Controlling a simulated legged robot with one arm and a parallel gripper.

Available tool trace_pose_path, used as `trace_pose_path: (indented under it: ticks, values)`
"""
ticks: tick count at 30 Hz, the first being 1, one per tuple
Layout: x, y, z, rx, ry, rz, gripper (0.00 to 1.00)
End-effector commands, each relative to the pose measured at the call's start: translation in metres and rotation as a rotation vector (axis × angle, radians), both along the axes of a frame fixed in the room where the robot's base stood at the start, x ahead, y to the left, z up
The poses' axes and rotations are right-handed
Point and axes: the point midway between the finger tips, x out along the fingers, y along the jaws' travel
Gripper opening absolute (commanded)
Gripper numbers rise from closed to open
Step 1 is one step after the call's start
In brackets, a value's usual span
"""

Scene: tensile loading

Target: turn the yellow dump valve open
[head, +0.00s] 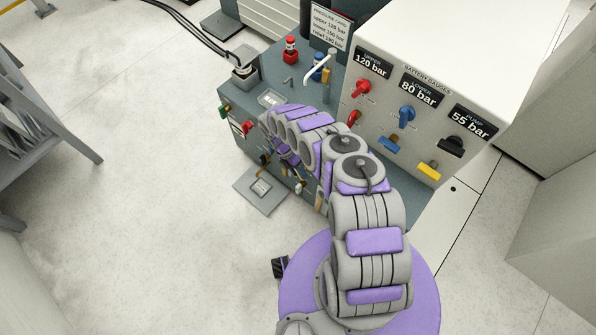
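A yellow handle (429,170) is on the lower right of the white gauge panel (455,60), below the "PUMP 55 bar" display. It looks like a short bar lying slightly tilted; I cannot read a label on it. A smaller yellow part (327,76) stands on the console top beside a white lever. My arm bends left across the console front, away from the yellow handle on the panel. My gripper (285,153) appears to be at the arm's far end, low by the console front and largely hidden by my own links. Its fingers cannot be made out.
The panel carries a red knob (361,89), a blue knob (406,116), a blue handle (388,145) and a black knob (451,146). Red and blue fittings stand on the console top. A grey frame (40,130) stands at left. The floor between is clear.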

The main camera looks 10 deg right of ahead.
Motion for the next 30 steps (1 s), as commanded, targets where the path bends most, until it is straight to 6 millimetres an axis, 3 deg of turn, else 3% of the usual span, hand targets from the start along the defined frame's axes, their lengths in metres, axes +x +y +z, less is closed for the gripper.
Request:
trace_pose_path:
  ticks: [8,24,30]
  values:
    - [0.004,0.003,0.009,0.000,-0.001,-0.001,0.45]
    - [0.051,0.037,0.106,0.000,-0.003,0.001,0.45]
    - [0.065,0.047,0.134,-0.001,-0.001,0.001,0.45]
